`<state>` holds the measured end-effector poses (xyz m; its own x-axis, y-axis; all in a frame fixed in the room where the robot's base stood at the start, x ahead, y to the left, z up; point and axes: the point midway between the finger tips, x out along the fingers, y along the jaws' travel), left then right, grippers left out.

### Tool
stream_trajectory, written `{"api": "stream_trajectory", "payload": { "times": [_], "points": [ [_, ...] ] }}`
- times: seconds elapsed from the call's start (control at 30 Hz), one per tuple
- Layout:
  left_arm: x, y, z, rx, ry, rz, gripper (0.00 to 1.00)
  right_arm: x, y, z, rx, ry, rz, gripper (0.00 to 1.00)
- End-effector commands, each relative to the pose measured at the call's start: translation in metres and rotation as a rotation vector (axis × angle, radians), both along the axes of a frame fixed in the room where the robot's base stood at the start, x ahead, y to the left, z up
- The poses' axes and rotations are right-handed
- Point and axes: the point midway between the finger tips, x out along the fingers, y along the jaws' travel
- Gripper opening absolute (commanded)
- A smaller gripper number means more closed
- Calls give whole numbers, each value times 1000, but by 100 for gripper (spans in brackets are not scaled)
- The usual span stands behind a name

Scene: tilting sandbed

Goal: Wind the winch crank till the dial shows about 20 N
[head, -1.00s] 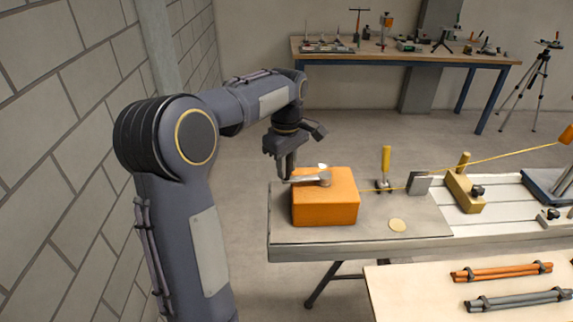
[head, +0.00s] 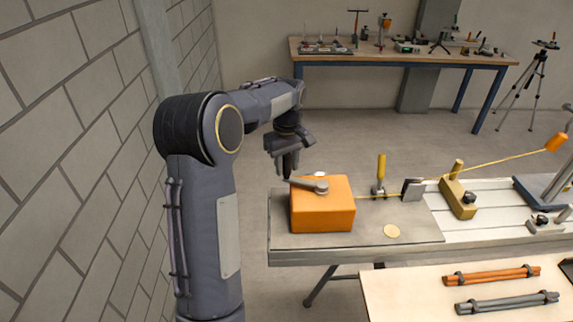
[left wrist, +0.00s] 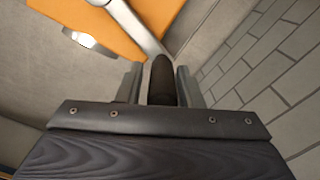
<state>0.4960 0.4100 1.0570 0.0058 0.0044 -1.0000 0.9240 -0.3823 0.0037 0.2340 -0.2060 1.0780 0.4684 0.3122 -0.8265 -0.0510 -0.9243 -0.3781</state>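The winch is an orange box (head: 322,208) on the left end of the grey bench, with a grey crank arm (head: 309,184) on top pointing left and slightly back. In the left wrist view, the crank's dark knob (left wrist: 162,82) stands between the fingers of my left gripper (left wrist: 160,88), which look closed around it. In the head view my left gripper (head: 289,174) is at the crank's outer end. A small white part (head: 320,174) shows behind the crank; it also shows in the left wrist view (left wrist: 90,42). No dial reading is legible. My right gripper is not in view.
A yellow cord (head: 500,163) runs from the winch past a grey block (head: 412,190) up to an orange piece (head: 556,142). A pale table (head: 410,290) with bundled rods stands in front.

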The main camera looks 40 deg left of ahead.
Motion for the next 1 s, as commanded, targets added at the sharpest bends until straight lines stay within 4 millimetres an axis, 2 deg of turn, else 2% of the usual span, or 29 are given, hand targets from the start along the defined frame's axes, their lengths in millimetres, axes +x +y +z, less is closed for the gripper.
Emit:
{"api": "stream_trajectory", "payload": {
  "times": [0.1, 0.4, 0.47, 0.8, 1.0],
  "points": [
    [0, -1, 0, -2, 2, -1, 44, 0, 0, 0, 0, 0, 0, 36],
    [-1, -1, 3, -4, 4, -1, 44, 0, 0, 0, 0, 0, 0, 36],
    [0, -1, 9, -2, 2, -1, 44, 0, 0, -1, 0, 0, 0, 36],
    [0, -1, 65, -2, 1, -2, 44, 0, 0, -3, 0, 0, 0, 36],
    [-1, -1, 77, -3, 3, -1, 44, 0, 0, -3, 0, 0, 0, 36]
  ]
}}
